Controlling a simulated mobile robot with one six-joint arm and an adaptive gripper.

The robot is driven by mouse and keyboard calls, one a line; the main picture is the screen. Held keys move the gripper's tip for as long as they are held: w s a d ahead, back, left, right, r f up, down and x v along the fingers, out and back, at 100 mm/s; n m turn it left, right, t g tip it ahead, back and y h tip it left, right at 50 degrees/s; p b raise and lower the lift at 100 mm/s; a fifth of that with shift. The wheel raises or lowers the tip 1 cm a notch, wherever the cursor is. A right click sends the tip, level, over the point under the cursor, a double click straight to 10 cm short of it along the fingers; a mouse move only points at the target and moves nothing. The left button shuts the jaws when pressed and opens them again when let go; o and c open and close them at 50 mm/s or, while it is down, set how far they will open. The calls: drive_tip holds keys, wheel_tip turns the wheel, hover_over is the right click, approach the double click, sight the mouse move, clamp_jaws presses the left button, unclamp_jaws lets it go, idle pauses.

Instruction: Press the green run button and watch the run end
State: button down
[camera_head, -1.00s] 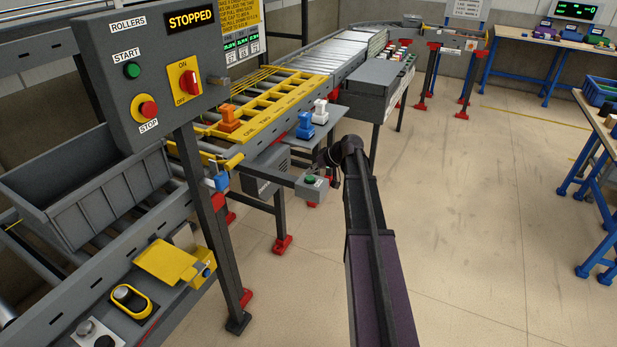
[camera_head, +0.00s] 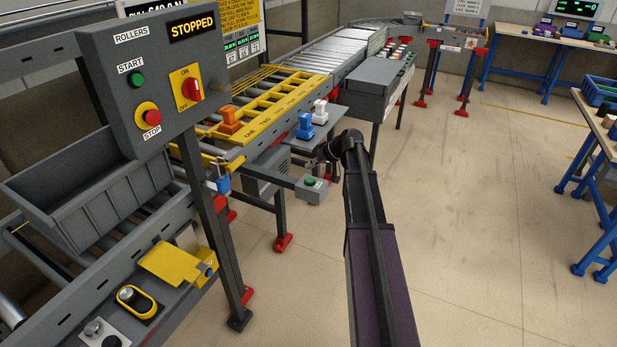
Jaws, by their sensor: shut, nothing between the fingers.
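A green button (camera_head: 310,181) sits on top of a small grey box (camera_head: 311,194) that sticks out from the conveyor side on an arm. My gripper (camera_head: 328,175) is small, dark and mostly hidden by my own arm. It hangs close to the right of this box; I cannot tell whether it touches it. A second green button (camera_head: 136,79), labelled START, is on the grey ROLLERS panel (camera_head: 115,55) at the upper left. The panel's display (camera_head: 192,27) reads STOPPED. Its red ON/OFF switch (camera_head: 191,90) and red STOP button (camera_head: 148,115) are below.
A yellow slotted rack (camera_head: 275,108) with an orange block (camera_head: 229,120) lies on the conveyor. Blue (camera_head: 305,125) and white (camera_head: 320,111) blocks stand on a side shelf. The panel's post (camera_head: 215,230) rises at left. Floor at right is clear up to the blue-legged tables (camera_head: 603,225).

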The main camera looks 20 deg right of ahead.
drive_tip(key=shift+r+p, duration=0.6)
drive_tip(key=shift+r, duration=0.25)
drive_tip(key=shift+a, duration=0.15)
drive_tip(key=s+a+f+g+h, duration=0.2)
drive_tip(key=s+a+g+h, duration=0.1)
drive_tip(key=s+a, duration=0.8)
drive_tip(key=s+a+f+g+h, duration=0.3)
drive_tip(key=s+a, duration=0.9)
drive_tip(key=s, duration=0.2)
drive_tip(key=shift+s+a+f+g, duration=0.2)
drive_tip(key=shift+s+f+g, duration=0.05)
drive_tip(key=shift+f+g, duration=0.1)
idle(2.7)
